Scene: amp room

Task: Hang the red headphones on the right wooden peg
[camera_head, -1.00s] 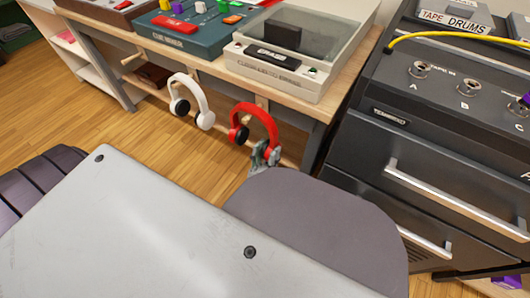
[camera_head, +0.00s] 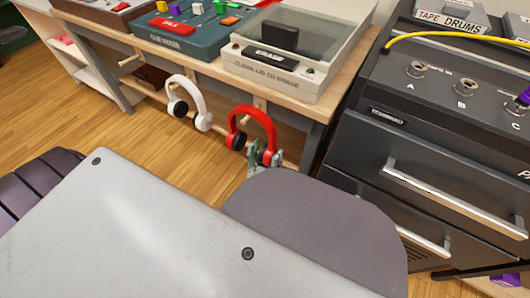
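The red headphones (camera_head: 267,119) are upright with their band up, in front of the bench's front edge. The right wooden peg (camera_head: 260,103) shows just behind the top of the band. The band appears to be over this peg, but I cannot tell whether it rests on it. My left gripper (camera_head: 265,160) is low at the right ear cup, with its fingers spread on either side of the cup. Contact with the cup is unclear. My own arm hides the rest of this gripper. My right gripper is not in view.
White headphones (camera_head: 199,101) hang to the left under the bench edge. A bare wooden peg (camera_head: 130,60) sticks out further left. The wooden bench (camera_head: 335,88) carries a tape machine and a mixer. A dark cabinet (camera_head: 350,152) with metal handles stands close on the right.

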